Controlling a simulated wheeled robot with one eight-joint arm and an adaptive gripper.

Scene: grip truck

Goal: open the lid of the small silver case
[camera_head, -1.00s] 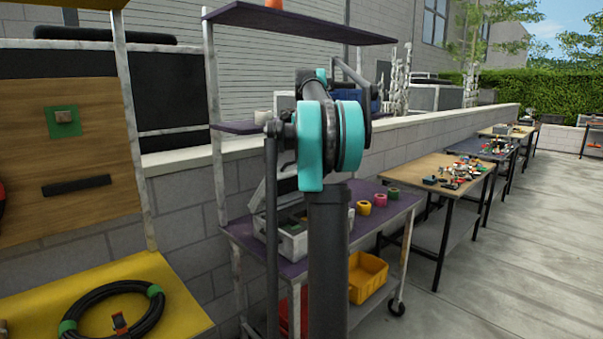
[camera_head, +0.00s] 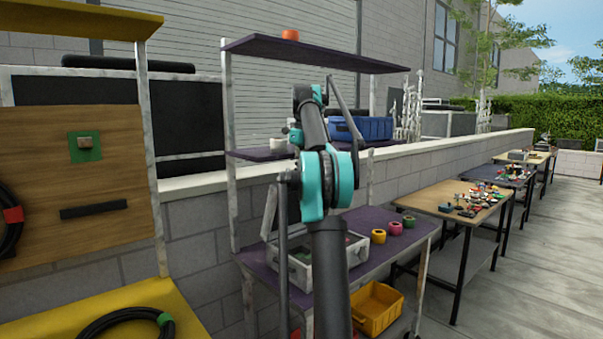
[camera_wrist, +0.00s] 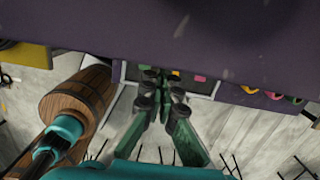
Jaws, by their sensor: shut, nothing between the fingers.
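The small silver case (camera_head: 299,276) sits on the purple shelf, partly hidden behind my arm in the head view. Its lid (camera_head: 269,214) stands raised at the left and back, and small coloured items show inside. In the wrist view the case (camera_wrist: 206,88) is a dark, pale-edged box beyond the fingers, with yellow and pink bits in it. My gripper (camera_wrist: 162,76) is shut and empty, its fingertips overlapping the case in that view. I cannot tell whether they touch it. The gripper is not clear in the head view.
Tape rolls (camera_head: 378,236) stand right of the case on the purple shelf (camera_head: 355,262). A yellow bin (camera_head: 378,309) is below, and a blue bin (camera_head: 360,128) is on the shelf above. A wooden barrel (camera_wrist: 76,100) shows in the wrist view. Open paving lies right.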

